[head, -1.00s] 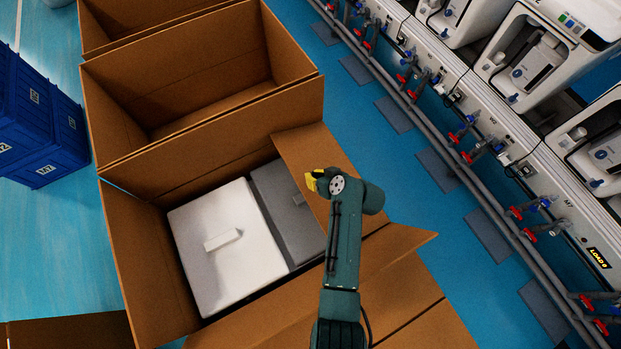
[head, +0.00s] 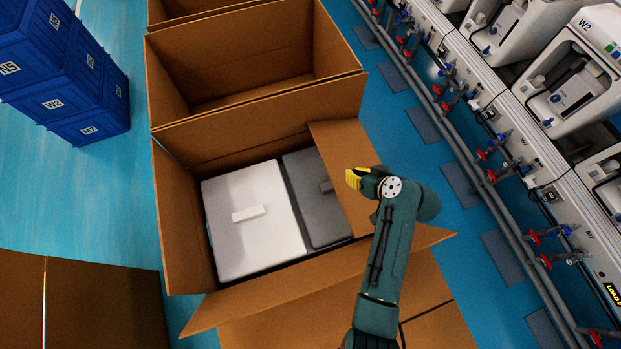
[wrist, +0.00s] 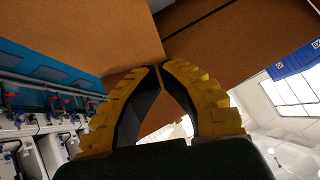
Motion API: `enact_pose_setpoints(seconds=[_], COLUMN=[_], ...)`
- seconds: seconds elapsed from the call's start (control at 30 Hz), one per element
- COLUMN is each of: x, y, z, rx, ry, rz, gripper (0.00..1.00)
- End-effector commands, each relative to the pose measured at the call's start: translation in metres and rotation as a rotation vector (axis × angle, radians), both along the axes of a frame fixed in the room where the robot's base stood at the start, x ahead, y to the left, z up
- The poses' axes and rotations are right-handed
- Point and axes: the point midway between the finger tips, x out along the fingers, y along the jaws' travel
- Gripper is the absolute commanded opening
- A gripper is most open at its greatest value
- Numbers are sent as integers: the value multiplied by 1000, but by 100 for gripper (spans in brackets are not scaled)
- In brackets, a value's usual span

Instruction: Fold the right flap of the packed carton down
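The packed carton (head: 183,225) stands open in the head view, with a white box (head: 255,200) and a dark grey box (head: 308,170) inside. Its right flap (head: 335,140) leans inward over the right part of the grey box. The far flap (head: 260,115) stands up, and the near flap (head: 300,285) slants outward. My gripper (head: 352,178) is over the right flap in the head view; I cannot tell whether it touches. In the wrist view its yellow fingers (wrist: 160,68) meet at the tips with nothing seen between them. Brown cardboard (wrist: 120,35) lies beyond the tips.
Another open carton (head: 240,60) stands behind, and a brown carton (head: 85,300) is at the lower left. Blue crates (head: 65,75) are stacked at the left. A test line with pipes and valves (head: 485,155) runs along the right, with blue floor between it and the cartons.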

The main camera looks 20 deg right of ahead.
Motion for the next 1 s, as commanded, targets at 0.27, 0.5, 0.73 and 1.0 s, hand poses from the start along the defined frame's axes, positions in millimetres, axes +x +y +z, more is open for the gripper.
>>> enact_pose_setpoints(seconds=[0.27, 0.5, 0.73, 1.0], x=[21, 58, 66, 65], y=[3, 17, 30, 33], z=[-23, -60, -94, -104], rx=[-1, -2, -2, -3], ry=[-1, -2, -2, -4], rz=[-9, -10, -12, -12], gripper=[0, 0, 0, 0])
